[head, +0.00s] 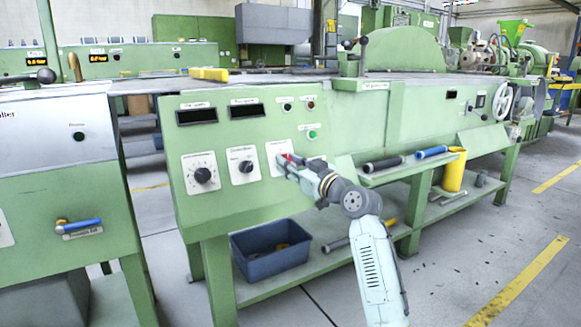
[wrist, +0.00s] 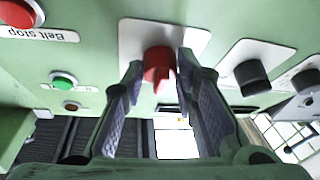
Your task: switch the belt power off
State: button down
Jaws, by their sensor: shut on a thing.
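The red rotary switch (wrist: 158,60) sits on a white plate on the green panel, between my two fingers in the wrist view. A bit of its red (head: 288,157) shows in the head view at my fingertips. My gripper (head: 284,165) reaches the panel from the right and is shut on the red switch; in the wrist view the fingers (wrist: 158,75) flank it on both sides. The writing on its plate cannot be read, and the fingers hide part of it.
A black knob (wrist: 252,78) is beside the switch, with a large dial (head: 203,175) farther left in the head view. A red button (wrist: 18,12) labelled "Belt stop" and a green button (wrist: 64,80) are on the other side. A blue bin (head: 270,250) stands on the shelf below.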

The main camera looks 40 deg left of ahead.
jog(key=c, duration=1.3)
grip_release()
jog(key=v, duration=1.2)
